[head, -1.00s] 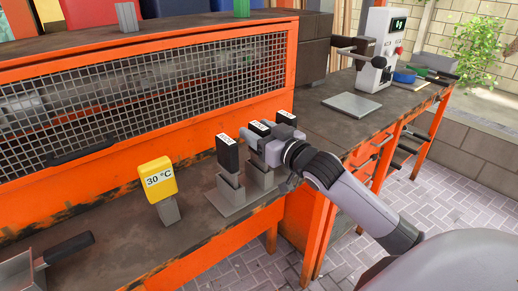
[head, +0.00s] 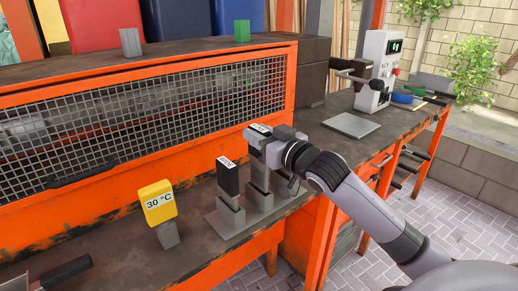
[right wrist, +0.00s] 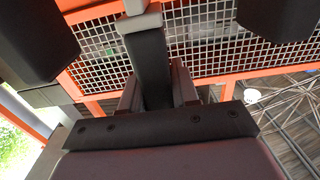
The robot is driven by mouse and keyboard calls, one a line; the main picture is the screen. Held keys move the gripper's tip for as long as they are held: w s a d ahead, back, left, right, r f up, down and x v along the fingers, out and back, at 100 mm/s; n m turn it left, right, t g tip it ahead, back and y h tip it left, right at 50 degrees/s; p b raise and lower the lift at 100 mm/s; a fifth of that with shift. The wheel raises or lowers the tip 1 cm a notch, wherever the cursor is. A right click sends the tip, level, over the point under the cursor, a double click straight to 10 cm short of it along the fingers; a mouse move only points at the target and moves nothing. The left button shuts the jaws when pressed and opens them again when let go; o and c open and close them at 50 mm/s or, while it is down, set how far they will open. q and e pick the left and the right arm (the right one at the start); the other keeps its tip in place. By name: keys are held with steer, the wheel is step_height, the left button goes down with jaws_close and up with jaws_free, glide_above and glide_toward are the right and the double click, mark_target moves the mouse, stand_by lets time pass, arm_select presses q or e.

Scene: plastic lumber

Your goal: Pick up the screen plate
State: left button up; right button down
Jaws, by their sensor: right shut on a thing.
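My right gripper (head: 272,146) is shut on a black piece with a white label on top, taken as the screen plate (head: 258,134). The piece is raised above its grey slotted stand (head: 261,196). In the right wrist view the dark piece (right wrist: 151,65) stands between the two fingers (right wrist: 157,96), with a grey end. The label is too small to read. A similar black labelled piece (head: 228,176) stands upright in the grey holder to the left. A third one, seen earlier, is hidden behind my gripper. My left gripper is not in view.
A yellow 30 °C display (head: 158,202) stands on the bench to the left. A wire-mesh orange guard (head: 150,110) rises behind. A grey flat plate (head: 351,125) lies before a white machine (head: 377,65) at right. Bench space between the display and the holder is clear.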

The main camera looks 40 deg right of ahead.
step_height(320, 180, up, 25)
steer(key=p, duration=0.6)
stand_by(0.9)
steer(key=shift+f, duration=0.15)
stand_by(0.4)
